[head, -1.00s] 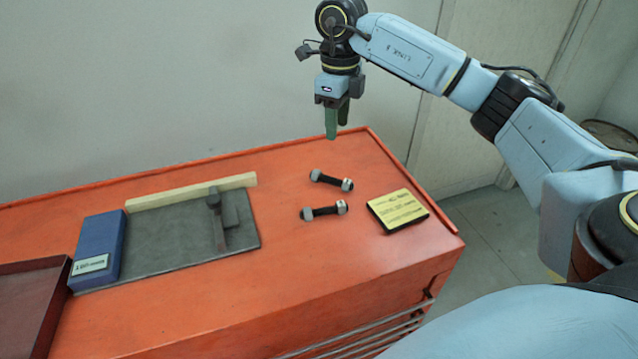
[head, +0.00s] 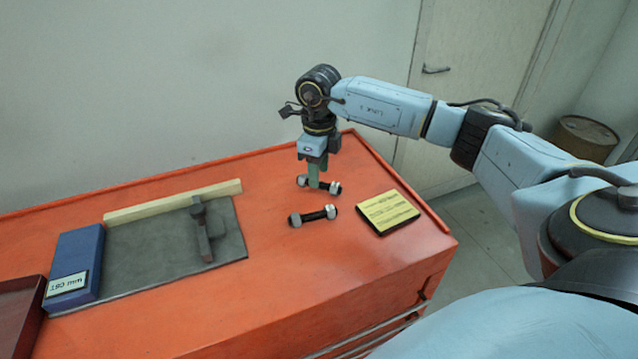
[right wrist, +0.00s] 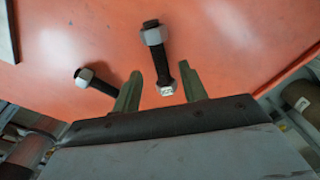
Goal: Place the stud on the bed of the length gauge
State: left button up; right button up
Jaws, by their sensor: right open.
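Two dark studs with pale nuts at their ends lie on the orange bench. The far stud (head: 331,187) is directly under my right gripper (head: 317,183), whose fingers partly cover it. The near stud (head: 313,215) lies apart, closer to me. My right gripper is open and points down. In the right wrist view a stud (right wrist: 160,60) reaches between the open fingers (right wrist: 160,88); contact cannot be told. Another stud (right wrist: 95,80) is left of them, partly behind a finger. The length gauge has a bare grey bed (head: 150,255). My left gripper is not in view.
A yellow-topped pad (head: 388,211) lies right of the studs. A dark red tray (head: 20,310) is far left. The front bench is clear.

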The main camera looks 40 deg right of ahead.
jog(key=shift+f, duration=1.5)
jog(key=shift+c, duration=0.4)
jog(key=shift+w, duration=0.1)
grip_shut()
